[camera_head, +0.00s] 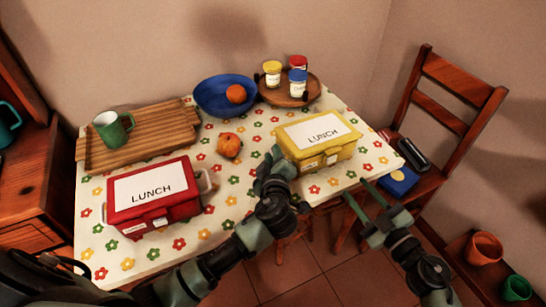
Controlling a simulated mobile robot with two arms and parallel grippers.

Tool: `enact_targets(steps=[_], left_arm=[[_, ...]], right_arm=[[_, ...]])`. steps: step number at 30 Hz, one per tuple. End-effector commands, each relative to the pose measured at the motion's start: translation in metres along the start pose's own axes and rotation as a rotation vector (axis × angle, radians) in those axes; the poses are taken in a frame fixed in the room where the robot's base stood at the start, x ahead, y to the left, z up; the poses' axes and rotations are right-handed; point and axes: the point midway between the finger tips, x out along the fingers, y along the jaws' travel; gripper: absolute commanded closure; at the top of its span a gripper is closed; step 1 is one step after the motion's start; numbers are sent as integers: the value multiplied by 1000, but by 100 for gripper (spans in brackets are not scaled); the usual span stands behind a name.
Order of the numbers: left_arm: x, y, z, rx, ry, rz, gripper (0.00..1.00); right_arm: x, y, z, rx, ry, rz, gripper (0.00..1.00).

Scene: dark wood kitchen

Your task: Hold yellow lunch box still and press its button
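The yellow lunch box (335,153) with a white LUNCH label on its lid sits closed on the right part of the table. Small labels show on its front side; I cannot make out a button there. My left gripper (272,160) is at the box's left front corner, very near or touching it; its finger gap is unclear. My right gripper (361,197) is open and empty, in front of the box and apart from it, near the table's front edge.
A red lunch box (153,209) stands front left on the flowered table (228,188). Behind are a blue bowl (212,95), a round tray (284,95) with jars, and a board (160,132) with a green mug (112,131). A chair (440,115) stands right.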

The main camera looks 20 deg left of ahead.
Motion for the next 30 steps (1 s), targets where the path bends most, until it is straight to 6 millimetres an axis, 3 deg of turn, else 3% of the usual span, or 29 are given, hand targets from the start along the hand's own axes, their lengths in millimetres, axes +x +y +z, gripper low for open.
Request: enact_targets(steps=[1,3,30], left_arm=[[0,0,0,0,0,0,85],[0,0,0,0,0,0,100],[0,-5,2,7,-3,-9,100]], right_arm=[[0,0,0,0,0,0,64],[0,0,0,0,0,0,64],[0,0,0,0,0,0,64]])
